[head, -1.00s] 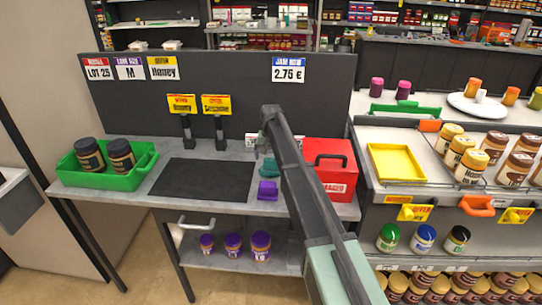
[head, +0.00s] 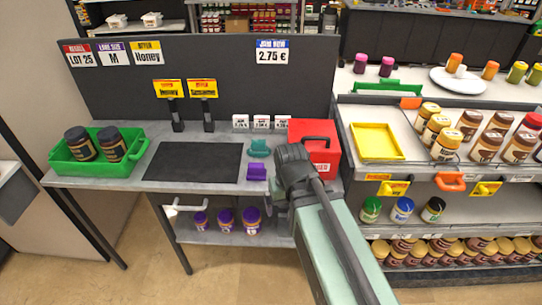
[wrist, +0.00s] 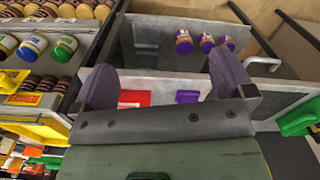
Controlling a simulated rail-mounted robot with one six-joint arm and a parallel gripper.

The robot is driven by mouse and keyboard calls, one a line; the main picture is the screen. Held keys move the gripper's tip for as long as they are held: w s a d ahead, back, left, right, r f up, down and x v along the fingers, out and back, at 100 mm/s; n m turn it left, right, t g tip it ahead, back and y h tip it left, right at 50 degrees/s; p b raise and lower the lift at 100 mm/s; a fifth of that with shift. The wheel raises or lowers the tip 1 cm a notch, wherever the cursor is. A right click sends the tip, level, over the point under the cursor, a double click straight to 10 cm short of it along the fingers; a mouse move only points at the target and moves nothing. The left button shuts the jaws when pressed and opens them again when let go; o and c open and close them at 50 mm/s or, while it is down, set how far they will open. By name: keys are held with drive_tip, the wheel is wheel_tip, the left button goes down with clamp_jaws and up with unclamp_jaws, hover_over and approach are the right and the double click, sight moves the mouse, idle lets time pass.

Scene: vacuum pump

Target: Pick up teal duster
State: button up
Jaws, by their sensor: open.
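The teal duster (head: 258,148) lies on the grey worktable, right of the black mat, in the head view. It is small there, and I cannot make it out in the wrist view. A similar purple object (head: 256,172) lies just in front of it and also shows in the wrist view (wrist: 188,97). My gripper (wrist: 165,78) is open in the wrist view, its two dark fingers wide apart with nothing held between them. In the head view my arm stands right of the duster, and the gripper's fingers are hidden.
A red box (head: 322,150) stands right of the duster, with small white price cards (head: 262,122) behind. A black mat (head: 193,162) and a green crate (head: 70,165) with two jars are to the left. Purple-lidded jars (head: 225,216) stand on the lower shelf.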

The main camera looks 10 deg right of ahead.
drive_tip(key=shift+s, duration=0.3)
drive_tip(key=m+b, duration=0.3)
approach(259, 147)
drive_tip(key=w, duration=0.1)
drive_tip(key=w+f, duration=0.1)
drive_tip(key=w, duration=0.1)
drive_tip(key=shift+d, duration=0.1)
drive_tip(key=shift+s, duration=0.55)
wheel_tip(259, 147, down, 11)
drive_tip(key=b, duration=1.1)
drive_tip(key=shift+s+r, duration=0.1)
drive_tip(key=shift+r, duration=0.1)
drive_tip(key=c, duration=0.8)
drive_tip(key=shift+p, duration=0.3)
